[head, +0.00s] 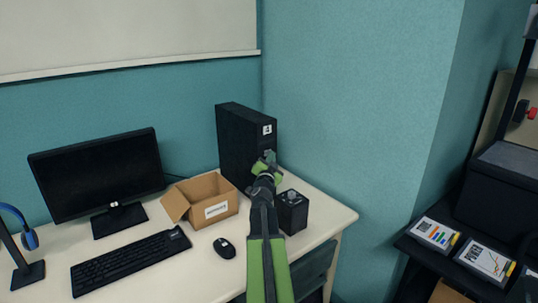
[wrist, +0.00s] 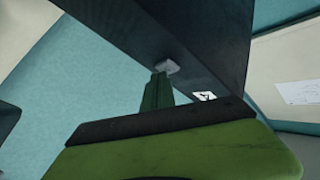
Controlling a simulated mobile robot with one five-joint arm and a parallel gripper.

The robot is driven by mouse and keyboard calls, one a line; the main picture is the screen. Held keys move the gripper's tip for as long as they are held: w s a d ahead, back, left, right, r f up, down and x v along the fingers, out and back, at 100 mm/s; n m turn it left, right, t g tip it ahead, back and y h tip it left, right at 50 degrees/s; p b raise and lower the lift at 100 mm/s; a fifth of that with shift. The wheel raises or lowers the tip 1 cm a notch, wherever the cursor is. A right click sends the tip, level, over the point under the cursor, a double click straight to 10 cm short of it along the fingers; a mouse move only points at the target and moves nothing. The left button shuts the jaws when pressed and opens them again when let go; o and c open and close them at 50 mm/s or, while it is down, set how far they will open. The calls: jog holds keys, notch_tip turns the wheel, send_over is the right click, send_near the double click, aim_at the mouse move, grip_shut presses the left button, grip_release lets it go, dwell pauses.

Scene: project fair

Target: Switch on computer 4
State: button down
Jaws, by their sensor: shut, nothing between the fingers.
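The black computer tower (head: 238,145) stands upright at the back right of the desk. Its front bears a white label (head: 267,129), too small to read surely; the label also shows tilted in the wrist view (wrist: 203,96), perhaps a 4. My gripper (head: 266,163) is shut and empty, in front of the tower, and hides part of its front. In the wrist view the green fingertips (wrist: 157,88) point at a pale square button (wrist: 167,67) on the tower. They are very close to it; I cannot tell whether they touch. The monitor (head: 98,173) is dark.
An open cardboard box (head: 208,209) stands left of my arm, and a black box with a grey knob (head: 291,211) stands right of it. A mouse (head: 224,248) and keyboard (head: 131,262) lie in front. A teal wall is close behind the tower.

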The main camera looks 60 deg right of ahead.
jog(key=shift+w, duration=0.1)
jog(key=shift+s+a, duration=0.25)
jog(key=shift+s, duration=0.55)
jog(key=s+a, duration=0.2)
jog(key=s, duration=0.3)
jog(key=shift+s, duration=0.35)
